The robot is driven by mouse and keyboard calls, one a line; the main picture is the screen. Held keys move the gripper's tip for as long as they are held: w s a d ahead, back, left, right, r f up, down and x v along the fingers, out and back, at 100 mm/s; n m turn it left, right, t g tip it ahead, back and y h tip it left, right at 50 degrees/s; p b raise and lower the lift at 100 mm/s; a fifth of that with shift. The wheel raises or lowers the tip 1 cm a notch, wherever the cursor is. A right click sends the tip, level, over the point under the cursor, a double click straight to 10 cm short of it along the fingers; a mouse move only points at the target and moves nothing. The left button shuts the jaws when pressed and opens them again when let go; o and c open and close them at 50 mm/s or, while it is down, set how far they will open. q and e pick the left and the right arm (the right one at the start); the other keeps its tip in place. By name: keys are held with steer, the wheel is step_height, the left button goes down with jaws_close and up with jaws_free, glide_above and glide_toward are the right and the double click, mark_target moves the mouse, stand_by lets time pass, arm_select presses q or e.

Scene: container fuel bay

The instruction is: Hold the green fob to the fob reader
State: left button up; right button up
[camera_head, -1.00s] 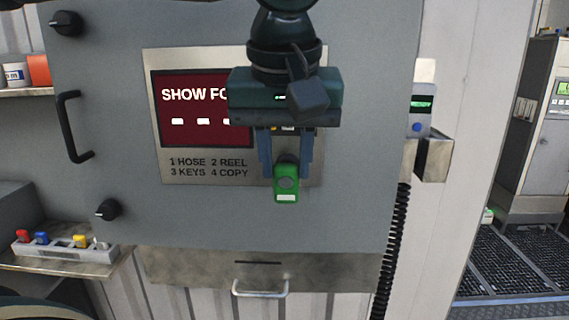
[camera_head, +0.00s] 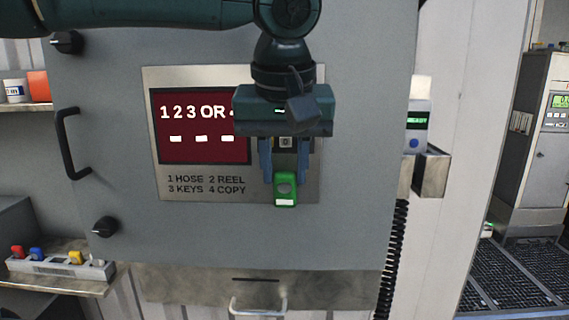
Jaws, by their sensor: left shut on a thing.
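My left gripper (camera_head: 285,172) comes down from the top in front of the grey cabinet door. It is shut on the green fob (camera_head: 285,190), which hangs below its fingers at the lower right of the metal panel. The fob reader is not clearly seen; a small dark square with a light centre (camera_head: 286,142) shows between the fingers, just above the fob. I cannot tell whether the fob touches the panel. The red display (camera_head: 203,150) reads "1 2 3 OR" and a part hidden behind my gripper. My right gripper is not in view.
A rack (camera_head: 60,268) with several coloured fobs sits on a shelf at the lower left. A black door handle (camera_head: 68,140) juts out at the left. A small device with a green screen (camera_head: 417,117) stands at the right above a metal box (camera_head: 431,173).

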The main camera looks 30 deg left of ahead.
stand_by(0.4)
arm_select(q)
steer(key=s+d, duration=0.4)
steer(key=s, duration=0.3)
steer(key=shift+s+d, duration=0.4)
steer(key=shift+f, duration=0.1)
stand_by(0.4)
